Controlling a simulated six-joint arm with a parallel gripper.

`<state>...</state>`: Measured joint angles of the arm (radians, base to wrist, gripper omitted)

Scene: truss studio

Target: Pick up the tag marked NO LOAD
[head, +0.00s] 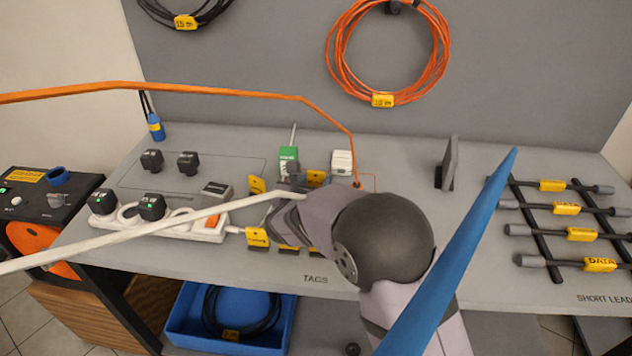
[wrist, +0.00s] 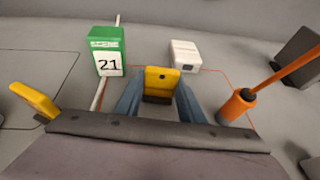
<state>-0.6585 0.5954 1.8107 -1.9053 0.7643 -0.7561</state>
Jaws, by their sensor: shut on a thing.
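My gripper (wrist: 159,90) has its two blue fingers on either side of a yellow tag (wrist: 160,80) and is shut on it. The tag stands upright with a small dark hole near its top; no lettering shows on the side I see, so I cannot tell whether it reads NO LOAD. It also shows in the head view (head: 316,178), just beyond my wrist, which hides the fingers there. Another yellow tag (wrist: 36,100) stands to the left; it also shows in the head view (head: 257,185). More yellow tags (head: 257,237) stand nearer the front by the TAGS label, partly hidden by my arm.
A green SCENE 21 block (wrist: 108,50) and a white box (wrist: 186,55) stand just behind the held tag. An orange cable end (wrist: 238,104) stands close on the right. A white power strip (head: 180,225) lies left. Short leads (head: 560,210) fill the right side.

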